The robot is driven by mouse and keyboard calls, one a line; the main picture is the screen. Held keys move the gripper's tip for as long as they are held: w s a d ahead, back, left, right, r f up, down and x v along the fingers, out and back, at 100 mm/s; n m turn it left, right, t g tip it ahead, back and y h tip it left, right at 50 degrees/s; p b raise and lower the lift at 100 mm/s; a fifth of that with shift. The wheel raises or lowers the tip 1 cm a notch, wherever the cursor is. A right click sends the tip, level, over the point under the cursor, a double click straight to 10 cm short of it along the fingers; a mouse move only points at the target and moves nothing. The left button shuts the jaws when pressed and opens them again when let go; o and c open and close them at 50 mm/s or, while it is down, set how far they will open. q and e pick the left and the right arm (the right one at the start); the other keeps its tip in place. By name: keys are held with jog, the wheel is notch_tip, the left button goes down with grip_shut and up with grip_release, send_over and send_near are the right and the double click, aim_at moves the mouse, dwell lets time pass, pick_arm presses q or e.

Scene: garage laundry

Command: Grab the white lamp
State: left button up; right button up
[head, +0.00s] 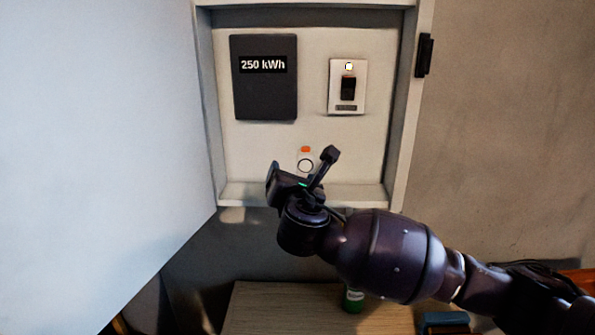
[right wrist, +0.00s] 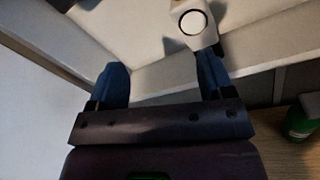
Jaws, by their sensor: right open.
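The white lamp (head: 305,158) is a small white body with an orange top and a dark ring on its front. It stands at the bottom of the open wall cabinet, and my gripper hides its lower part in the head view. My right gripper (head: 301,166) is open in front of it. In the right wrist view the lamp (right wrist: 192,22) is beyond the fingertips, in line with the right-hand finger rather than centred. The space between the fingers (right wrist: 161,63) is empty. My left gripper is not in view.
The cabinet (head: 403,120) holds a dark meter (head: 265,95) reading 250 kWh and a switch plate (head: 347,103) above the lamp. Its open white door (head: 90,130) fills the left. Below are a wooden surface (head: 270,305) and a green container (head: 353,299).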

aim_at(306, 162)
jog(key=w+n+h, duration=0.1)
jog(key=w+d+n+h, duration=0.1)
jog(key=w, duration=0.1)
jog(key=w+d+n, duration=0.1)
jog(key=w, duration=0.1)
jog(key=shift+w+f+h+p, duration=0.1)
jog(key=shift+w+h+p, duration=0.15)
jog(key=shift+h+p, duration=0.15)
jog(key=shift+w+d+f+p, duration=0.1)
jog(key=shift+w+d+p, duration=0.2)
jog(key=shift+w, duration=1.15)
jog(key=shift+w+d+f+p, duration=0.1)
jog(key=shift+w+p, duration=0.25)
jog(key=shift+w, duration=1.05)
jog(key=shift+c, duration=0.4)
jog(key=c, duration=1)
